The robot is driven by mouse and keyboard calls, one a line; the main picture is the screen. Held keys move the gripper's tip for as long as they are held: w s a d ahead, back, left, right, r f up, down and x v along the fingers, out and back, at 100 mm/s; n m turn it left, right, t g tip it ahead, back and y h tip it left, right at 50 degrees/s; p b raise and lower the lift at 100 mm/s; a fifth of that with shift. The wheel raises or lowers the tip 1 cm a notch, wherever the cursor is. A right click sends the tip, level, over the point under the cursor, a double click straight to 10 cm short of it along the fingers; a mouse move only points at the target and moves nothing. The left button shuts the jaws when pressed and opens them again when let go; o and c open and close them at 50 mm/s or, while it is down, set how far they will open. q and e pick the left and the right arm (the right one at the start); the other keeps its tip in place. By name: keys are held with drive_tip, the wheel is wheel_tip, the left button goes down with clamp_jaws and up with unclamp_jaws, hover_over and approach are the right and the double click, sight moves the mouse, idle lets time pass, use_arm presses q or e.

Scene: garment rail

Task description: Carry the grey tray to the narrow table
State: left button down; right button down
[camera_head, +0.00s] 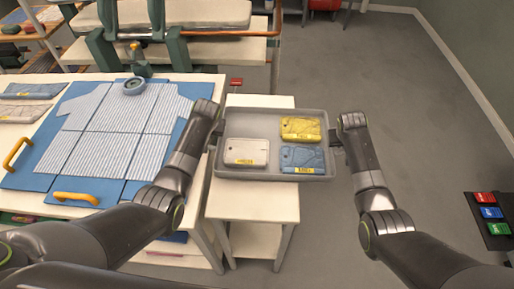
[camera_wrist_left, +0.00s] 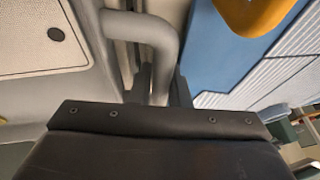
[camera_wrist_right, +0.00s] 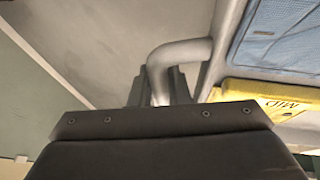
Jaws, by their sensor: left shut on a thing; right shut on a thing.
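The grey tray (camera_head: 272,176) is in the middle of the head view, and appears level. It carries a white folded packet (camera_head: 246,152), a yellow one (camera_head: 300,129) and a blue one (camera_head: 302,158). My left gripper (camera_head: 216,137) is shut on the tray's left handle, a grey bar in the left wrist view (camera_wrist_left: 158,38). My right gripper (camera_head: 338,140) is shut on the right handle, which shows in the right wrist view (camera_wrist_right: 172,55). A narrow white table (camera_head: 252,205) shows beneath the tray's left part. I cannot tell whether the tray touches it.
At the left is a wide table (camera_head: 205,232) with a blue folding board (camera_head: 30,178) and a striped shirt (camera_head: 125,120). A rail rig (camera_head: 200,45) stands behind. The grey floor (camera_head: 380,75) at the right is clear.

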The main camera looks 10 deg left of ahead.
use_arm(q)
drive_tip(key=shift+f+b, duration=0.4)
drive_tip(key=shift+f, duration=0.1)
use_arm(e)
drive_tip(key=shift+f, duration=0.5)
use_arm(q)
drive_tip(key=c, duration=1.5)
unclamp_jaws()
drive_tip(key=shift+s, duration=0.15)
use_arm(e)
drive_tip(key=c, duration=1.5)
unclamp_jaws()
drive_tip(key=shift+s, duration=0.1)
use_arm(q)
drive_tip(key=shift+o, duration=0.7)
drive_tip(key=shift+d, duration=0.1)
use_arm(e)
drive_tip(key=shift+o, duration=0.7)
drive_tip(key=shift+d, duration=0.2)
use_arm(q)
drive_tip(key=shift+r, duration=0.1)
